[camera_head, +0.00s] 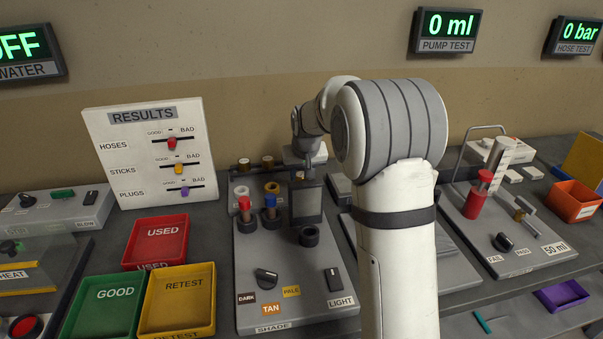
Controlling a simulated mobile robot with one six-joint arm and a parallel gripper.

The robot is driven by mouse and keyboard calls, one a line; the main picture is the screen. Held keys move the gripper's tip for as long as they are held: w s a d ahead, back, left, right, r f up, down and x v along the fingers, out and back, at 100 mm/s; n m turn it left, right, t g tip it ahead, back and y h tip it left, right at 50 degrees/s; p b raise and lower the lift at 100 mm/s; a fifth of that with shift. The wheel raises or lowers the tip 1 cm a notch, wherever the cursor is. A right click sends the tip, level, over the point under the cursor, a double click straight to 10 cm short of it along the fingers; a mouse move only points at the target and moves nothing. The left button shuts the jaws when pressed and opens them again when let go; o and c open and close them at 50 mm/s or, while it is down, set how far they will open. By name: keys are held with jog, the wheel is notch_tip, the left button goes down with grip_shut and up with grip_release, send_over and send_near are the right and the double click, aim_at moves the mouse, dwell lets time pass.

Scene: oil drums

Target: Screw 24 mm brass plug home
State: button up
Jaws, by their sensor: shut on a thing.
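My gripper (299,177) points down at the back of the grey shade unit, in front of its upright dark panel. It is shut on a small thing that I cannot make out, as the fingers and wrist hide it. I cannot single out a 24 mm brass plug or its threaded seat in this view. Two small brown-gold capped pieces (267,162) stand behind the unit to the left of my gripper. A tan ring-shaped piece (272,187) sits just left of my gripper.
The shade unit (255,310) carries red-topped (244,203) and blue-topped (270,204) pieces and a black ring socket (309,236). Red (128,258), green (66,322) and yellow (211,300) trays lie left. The pump rig (480,255) stands right. My arm hides the middle bench.

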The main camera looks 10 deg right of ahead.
jog(key=shift+c, duration=1.2)
grip_shut()
jog(key=m+h, duration=0.1)
jog(key=m, duration=0.1)
jog(key=m+b, duration=0.1)
jog(key=m, duration=0.1)
jog(key=shift+a+f+m+h, duration=0.1)
jog(key=shift+f+m+h, duration=0.05)
jog(key=shift+m+h, duration=0.2)
jog(key=shift+m+g+h+b, duration=0.3)
jog(key=shift+m+h+b, duration=0.05)
jog(key=shift+m, duration=0.5)
jog(key=shift+m+b, duration=0.3)
jog(key=shift+m, duration=0.2)
jog(key=m+g, duration=0.1)
jog(key=m, duration=0.1)
jog(key=m+g+h, duration=0.1)
jog(key=m, duration=0.2)
jog(key=shift+w+a+h, duration=0.15)
jog(key=shift+h, duration=0.15)
